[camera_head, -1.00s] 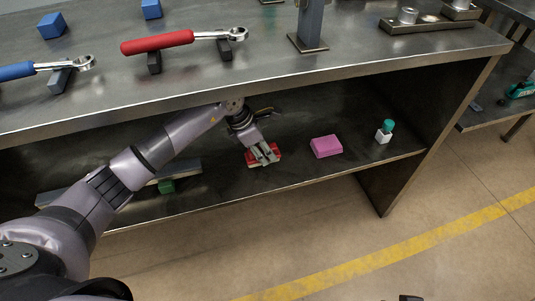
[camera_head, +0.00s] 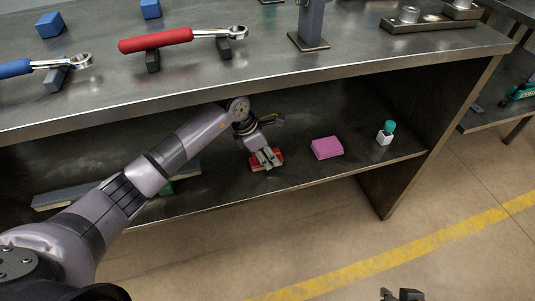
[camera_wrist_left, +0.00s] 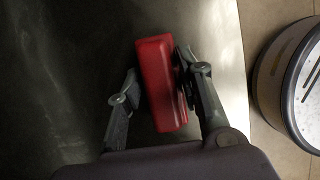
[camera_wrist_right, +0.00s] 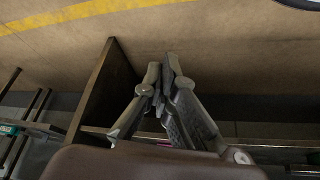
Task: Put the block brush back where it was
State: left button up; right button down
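The block brush appears to be the red block (camera_head: 279,155) on the lower shelf; it shows as a long red body in the left wrist view (camera_wrist_left: 160,85). My left gripper (camera_head: 266,157) reaches down over it and partly hides it. In the left wrist view the fingers (camera_wrist_left: 155,65) stand on both sides of the red block. The right finger lies against or over its right side; a small gap shows at the left finger. My right gripper (camera_wrist_right: 160,72) is away from the shelf, its fingertips together with nothing visible between them; it shows at the bottom of the head view (camera_head: 402,295).
On the lower shelf, a pink block (camera_head: 327,148) and a white bottle with a teal cap (camera_head: 386,134) stand right of the brush. A green object (camera_head: 166,188) is left, partly behind my arm.

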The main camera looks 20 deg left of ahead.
aim_at(263, 152)
pick_arm(q)
jog(key=o, duration=0.4)
jog(key=shift+r, duration=0.1)
jog(key=shift+a+r, duration=0.1)
jog(key=shift+r, duration=0.15)
jog(key=p+v, duration=0.1)
jog(key=v, duration=0.1)
jog(key=shift+a+r, duration=0.15)
jog(key=shift+r, duration=0.2)
jog(key=shift+p+v, duration=0.35)
jog(key=shift+v, duration=1.8)
pick_arm(e)
jog(key=shift+s+d+r+g, duration=0.15)
jog(key=shift+s+g, duration=0.1)
jog(key=shift+s, duration=0.3)
jog(key=shift+s+d+g, duration=0.15)
jog(key=shift+s+g, duration=0.15)
jog(key=shift+s, duration=0.2)
jog(key=shift+s+d+r+g, duration=0.15)
jog(key=shift+s+g, duration=0.1)
jog(key=shift+s, duration=0.3)
pick_arm(q)
jog(key=shift+s, duration=0.1)
